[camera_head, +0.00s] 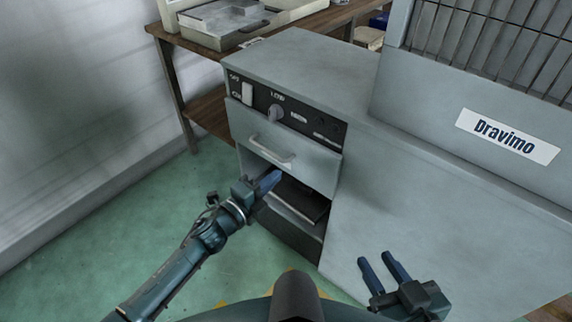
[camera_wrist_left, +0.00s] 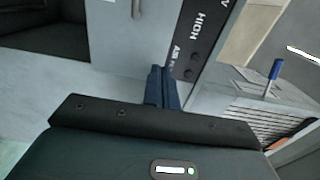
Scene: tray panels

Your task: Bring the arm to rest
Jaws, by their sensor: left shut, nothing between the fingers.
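My left gripper (camera_head: 268,182) is shut and empty. In the head view it is in front of the grey cabinet, near the opening below the drawer front. Its closed blue fingers also show in the left wrist view (camera_wrist_left: 163,88), with part of the dark control panel (camera_wrist_left: 197,40) behind them. My right gripper (camera_head: 384,268) is at the lower right of the head view, its two blue fingers apart with nothing between them.
The grey cabinet (camera_head: 350,205) has a control panel (camera_head: 285,110) with a white switch and a knob, a drawer front (camera_head: 275,145) with a bar handle, and an open dark compartment (camera_head: 300,200) below. A wooden bench (camera_head: 185,45) stands behind. Green floor (camera_head: 110,225) is clear at left.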

